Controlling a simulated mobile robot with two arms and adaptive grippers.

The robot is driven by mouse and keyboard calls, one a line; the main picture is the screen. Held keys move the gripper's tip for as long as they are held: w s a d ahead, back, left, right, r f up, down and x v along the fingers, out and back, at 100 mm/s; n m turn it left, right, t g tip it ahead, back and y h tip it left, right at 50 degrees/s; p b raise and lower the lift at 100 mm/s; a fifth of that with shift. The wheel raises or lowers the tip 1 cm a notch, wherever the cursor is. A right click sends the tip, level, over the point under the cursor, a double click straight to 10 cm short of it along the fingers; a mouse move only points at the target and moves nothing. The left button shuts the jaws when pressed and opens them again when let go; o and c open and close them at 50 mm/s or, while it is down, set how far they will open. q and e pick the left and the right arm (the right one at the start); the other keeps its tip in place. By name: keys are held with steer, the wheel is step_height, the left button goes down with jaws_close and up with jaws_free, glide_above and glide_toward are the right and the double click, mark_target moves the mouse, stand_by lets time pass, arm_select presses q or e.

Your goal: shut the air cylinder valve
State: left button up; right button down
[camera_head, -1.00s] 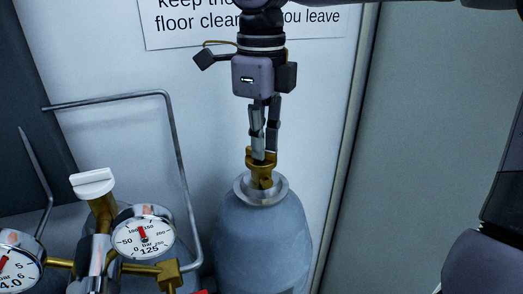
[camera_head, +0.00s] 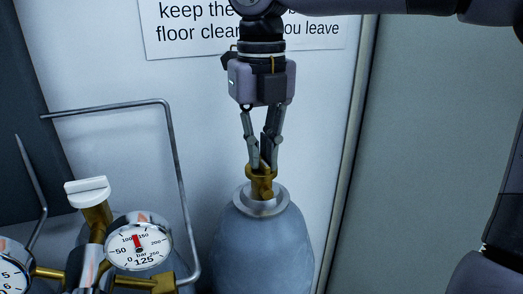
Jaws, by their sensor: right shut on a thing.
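A blue-grey gas cylinder (camera_head: 262,245) stands upright against the pale wall, with a brass valve (camera_head: 262,187) on its collar. My right gripper (camera_head: 261,166) points straight down, its fingertips at the top of the brass valve, shut on it. The fingers hide the valve's top. Left of it, a brass valve with a white knob (camera_head: 87,190) rises beside a pressure gauge (camera_head: 139,244) with a red needle. I cannot tell from labels which cylinder holds air. My left gripper is not in view.
A grey metal rail (camera_head: 168,130) bends down between the gauges and the cylinder. A second gauge (camera_head: 12,277) is cut off at the lower left. A paper sign (camera_head: 190,28) is on the wall behind my right arm. Open floor is not visible.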

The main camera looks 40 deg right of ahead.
steer(key=shift+m, duration=0.3)
steer(key=c, duration=1.7)
jaws_free()
step_height(320, 180, up, 12)
